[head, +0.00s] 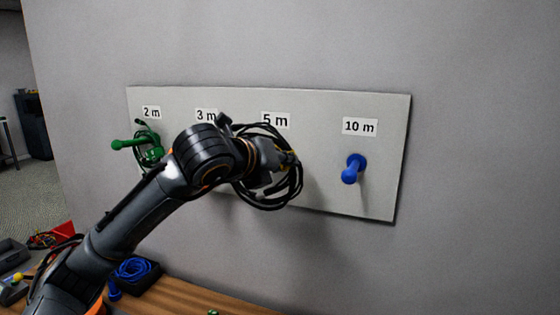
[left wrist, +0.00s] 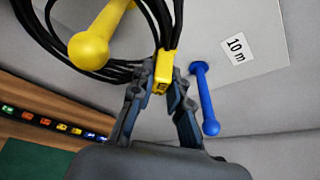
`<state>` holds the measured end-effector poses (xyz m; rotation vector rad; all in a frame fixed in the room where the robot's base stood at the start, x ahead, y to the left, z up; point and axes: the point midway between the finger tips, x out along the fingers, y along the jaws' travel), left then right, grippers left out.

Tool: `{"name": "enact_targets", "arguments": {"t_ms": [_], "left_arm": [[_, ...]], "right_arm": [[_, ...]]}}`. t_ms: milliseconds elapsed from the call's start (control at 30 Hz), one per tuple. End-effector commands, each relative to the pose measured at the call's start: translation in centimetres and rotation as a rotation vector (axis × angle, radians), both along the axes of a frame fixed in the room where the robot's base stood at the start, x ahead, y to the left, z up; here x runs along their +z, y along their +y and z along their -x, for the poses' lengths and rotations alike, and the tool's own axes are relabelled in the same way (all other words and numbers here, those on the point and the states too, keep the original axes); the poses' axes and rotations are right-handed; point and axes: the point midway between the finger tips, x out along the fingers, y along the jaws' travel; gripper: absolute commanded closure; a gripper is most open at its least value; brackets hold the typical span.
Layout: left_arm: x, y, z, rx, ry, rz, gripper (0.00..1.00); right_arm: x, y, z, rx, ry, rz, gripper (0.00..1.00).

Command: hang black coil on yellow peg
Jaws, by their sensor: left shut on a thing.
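The black coil (head: 272,202) hangs in front of the board below the 5 m label. My left gripper (left wrist: 160,88) is shut on the coil's yellow tag (left wrist: 163,72), at the coil's edge. In the left wrist view the yellow peg (left wrist: 90,48) shows inside the loop of the black coil (left wrist: 48,40), its round end nearer the camera than the strands. The coil appears to be around the peg; whether it rests on it, I cannot tell. In the head view my arm and the coil hide the yellow peg. My right gripper is out of view.
The blue peg (head: 352,170) under the 10 m label is empty, just right of the coil. A green coil (head: 150,150) hangs at the green peg (head: 122,144) on the left. A blue coil (head: 132,268) lies in a dark bin on the wooden table (head: 200,300) below.

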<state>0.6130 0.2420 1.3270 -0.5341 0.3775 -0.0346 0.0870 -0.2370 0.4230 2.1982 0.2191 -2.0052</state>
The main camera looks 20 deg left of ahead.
Motion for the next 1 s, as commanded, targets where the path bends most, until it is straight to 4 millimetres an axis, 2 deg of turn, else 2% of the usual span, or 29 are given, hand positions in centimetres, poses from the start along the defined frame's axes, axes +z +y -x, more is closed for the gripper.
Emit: {"name": "enact_targets", "arguments": {"t_ms": [600, 700, 1000], "left_arm": [[-0.3, 0.3, -4.3, 0.000, -0.002, -0.001, 1.00], [-1.4, 0.2, -4.3, -0.001, -0.004, 0.000, 1.00], [-2.9, 0.3, -4.5, 0.001, -0.004, -0.001, 1.00]], "right_arm": [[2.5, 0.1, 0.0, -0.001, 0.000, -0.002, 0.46], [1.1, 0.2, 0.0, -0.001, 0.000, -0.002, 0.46], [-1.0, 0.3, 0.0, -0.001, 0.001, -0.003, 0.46]]}}
